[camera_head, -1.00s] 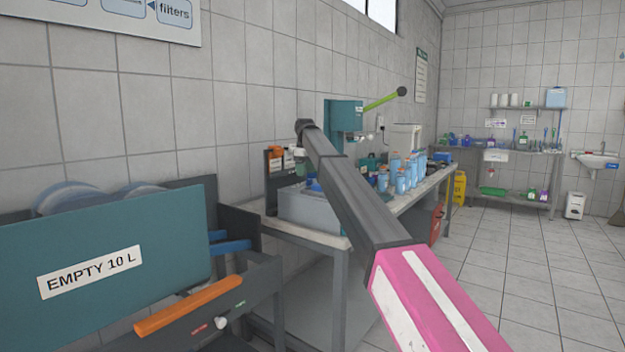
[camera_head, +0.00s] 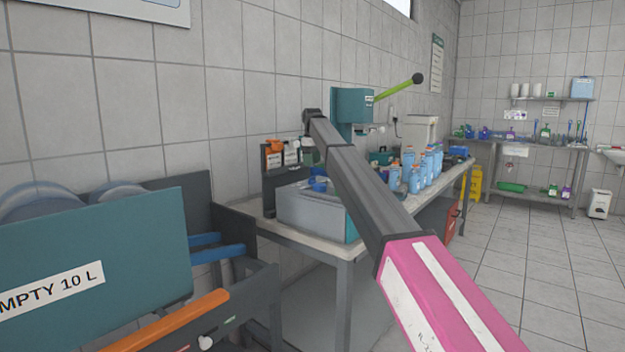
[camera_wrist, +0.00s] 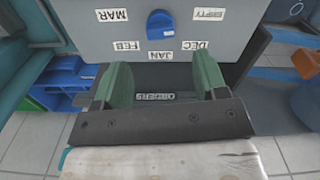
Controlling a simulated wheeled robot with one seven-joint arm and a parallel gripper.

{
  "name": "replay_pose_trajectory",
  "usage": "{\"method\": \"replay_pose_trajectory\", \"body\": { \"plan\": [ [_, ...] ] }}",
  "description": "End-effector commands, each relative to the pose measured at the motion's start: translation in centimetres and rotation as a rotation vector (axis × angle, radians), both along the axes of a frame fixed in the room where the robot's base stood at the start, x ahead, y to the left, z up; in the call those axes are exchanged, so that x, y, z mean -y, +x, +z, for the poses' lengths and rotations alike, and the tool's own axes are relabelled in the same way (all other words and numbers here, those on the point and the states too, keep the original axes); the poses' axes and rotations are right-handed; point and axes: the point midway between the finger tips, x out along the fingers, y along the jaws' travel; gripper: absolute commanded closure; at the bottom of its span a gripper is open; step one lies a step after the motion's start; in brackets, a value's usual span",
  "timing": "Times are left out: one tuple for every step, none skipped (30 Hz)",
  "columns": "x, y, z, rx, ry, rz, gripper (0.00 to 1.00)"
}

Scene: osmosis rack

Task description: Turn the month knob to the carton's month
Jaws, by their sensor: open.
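In the wrist view a blue knob (camera_wrist: 160,24) sits on a grey panel (camera_wrist: 95,36). Month labels ring it: MAR (camera_wrist: 111,14), FEB (camera_wrist: 128,46), JAN (camera_wrist: 160,56) and DEC (camera_wrist: 192,45). A label at right (camera_wrist: 210,14) is too small to read surely. My gripper (camera_wrist: 163,78) is open, its two green fingers spread and empty. In the picture the fingers lie below the knob, apart from it. I cannot tell which month the knob marks. I cannot pick out the carton. In the head view my arm hides part of the bench.
A grey box (camera_head: 310,210) stands on the bench (camera_head: 300,240), with a teal press (camera_head: 352,104) and blue bottles (camera_head: 415,172) behind. A teal panel reading "EMPTY 10 L" (camera_head: 100,245) is at near left. Floor at right (camera_head: 540,270) is clear.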

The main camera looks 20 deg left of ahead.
Motion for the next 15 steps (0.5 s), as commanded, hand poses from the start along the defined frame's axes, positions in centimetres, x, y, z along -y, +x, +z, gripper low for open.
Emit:
{"method": "replay_pose_trajectory", "body": {
  "plan": [
    [0.1, -0.1, -1.0, -0.001, -0.001, 0.000, 0.34],
    [0.1, -0.1, -1.5, -0.002, -0.002, 0.000, 0.34],
    [0.1, -0.1, -2.2, -0.002, -0.002, 0.000, 0.34],
    [0.1, -0.1, -2.7, -0.002, -0.002, 0.000, 0.34],
    [0.1, -0.1, -3.3, -0.001, -0.001, 0.000, 0.34],
    [0.1, -0.1, -4.0, -0.001, -0.001, 0.000, 0.34],
    [0.1, -0.1, -4.6, -0.001, -0.001, 0.000, 0.34],
    [0.1, -0.1, -5.1, -0.002, -0.002, 0.000, 0.34],
    [0.1, -0.1, -5.8, -0.002, -0.002, 0.000, 0.34],
    [0.1, -0.1, -6.2, -0.002, -0.001, 0.000, 0.34],
    [0.1, -0.1, -6.6, -0.001, -0.001, 0.000, 0.34],
    [0.1, -0.1, -7.0, -0.001, -0.001, 0.000, 0.34],
    [0.0, -0.1, -7.3, -0.001, -0.001, 0.000, 0.34],
    [0.0, 0.0, -7.6, -0.001, -0.001, 0.000, 0.34],
    [0.0, 0.0, -7.8, -0.001, 0.000, 0.000, 0.34]
  ]
}}
